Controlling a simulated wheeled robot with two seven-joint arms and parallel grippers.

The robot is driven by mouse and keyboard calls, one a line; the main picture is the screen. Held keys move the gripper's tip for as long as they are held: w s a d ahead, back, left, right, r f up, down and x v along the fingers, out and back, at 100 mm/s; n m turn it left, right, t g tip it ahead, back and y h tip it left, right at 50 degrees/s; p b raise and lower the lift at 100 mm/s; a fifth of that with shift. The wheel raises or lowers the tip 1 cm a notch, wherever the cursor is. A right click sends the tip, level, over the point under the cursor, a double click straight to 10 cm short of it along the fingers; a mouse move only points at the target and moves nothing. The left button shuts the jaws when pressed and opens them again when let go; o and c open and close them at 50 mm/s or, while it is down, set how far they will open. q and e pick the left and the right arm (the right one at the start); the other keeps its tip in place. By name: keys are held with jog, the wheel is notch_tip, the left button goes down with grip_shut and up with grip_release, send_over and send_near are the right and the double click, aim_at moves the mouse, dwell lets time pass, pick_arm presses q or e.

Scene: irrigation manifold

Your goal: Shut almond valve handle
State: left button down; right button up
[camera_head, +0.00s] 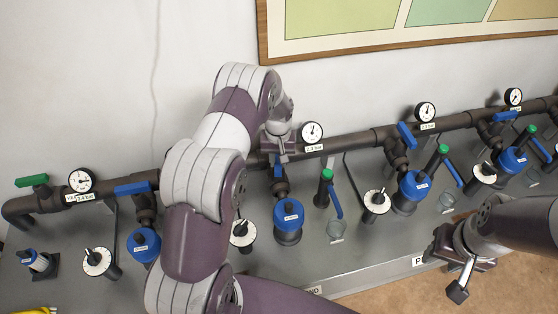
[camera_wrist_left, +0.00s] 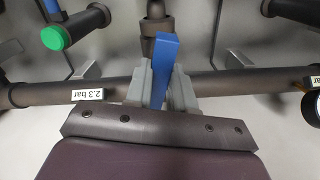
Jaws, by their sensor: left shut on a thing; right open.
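My left gripper (camera_head: 278,152) is at the main pipe, left of the gauge marked 2.3 bar. It is shut on a blue valve handle (camera_head: 278,172), mostly hidden by the gripper in the head view. In the left wrist view the fingers (camera_wrist_left: 162,95) stand on both sides of this blue handle (camera_wrist_left: 164,58), which points up the picture along its branch pipe. No label naming this valve almond is readable. My right gripper (camera_head: 460,276) is open and empty at the lower right, in front of the bench edge.
Other blue handles sit on the pipe at the left (camera_head: 133,188), right (camera_head: 406,135) and far right (camera_head: 505,116). Green-capped taps (camera_head: 326,175), dials (camera_head: 375,201) and blue-topped units (camera_head: 288,214) crowd the grey bench. A gauge (camera_head: 311,132) is close right of my left gripper.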

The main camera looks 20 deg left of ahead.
pick_arm(q)
jog(key=m+b, duration=0.1)
jog(key=m, duration=0.2)
jog(key=shift+a+m+b, duration=0.2)
jog(key=shift+m+b, duration=0.1)
jog(key=shift+b, duration=0.1)
jog(key=m, duration=0.1)
jog(key=m+b, duration=0.1)
jog(key=m, duration=0.1)
jog(key=shift+a+m, duration=0.2)
jog(key=shift+m, duration=0.1)
jog(key=m, duration=0.1)
jog(key=m+b, duration=0.1)
jog(key=m, duration=0.2)
jog(key=shift+w+a+b, duration=0.2)
jog(key=shift+a+b, duration=0.05)
jog(key=shift+b, duration=0.1)
jog(key=shift+w+a+r+m+b, duration=0.1)
jog(key=shift+m+b, duration=0.1)
jog(key=shift+m, duration=0.75)
jog(key=shift+w+r+m+b, duration=0.1)
jog(key=shift+m+b, duration=0.1)
jog(key=shift+m, duration=0.75)
jog(key=c, duration=1.1)
grip_release()
jog(key=shift+o, duration=0.7)
jog(key=shift+s, duration=0.2)
